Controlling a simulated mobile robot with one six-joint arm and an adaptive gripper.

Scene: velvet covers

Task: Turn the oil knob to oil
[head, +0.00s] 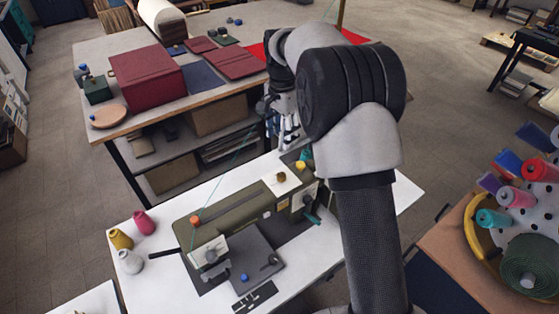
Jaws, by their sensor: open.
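An olive-green sewing machine (240,205) stands on a white table (160,285) in the lower middle of the head view. My gripper (288,135) is open behind the machine's right end. It appears apart from the machine, and my own arm partly hides it.
Pink (144,222), yellow (121,239) and white (130,262) spools stand left of the machine. Behind is a workbench (140,118) with a dark red box (148,79). A tray of thread spools (470,250) sits at the right. My arm hides the table's right part.

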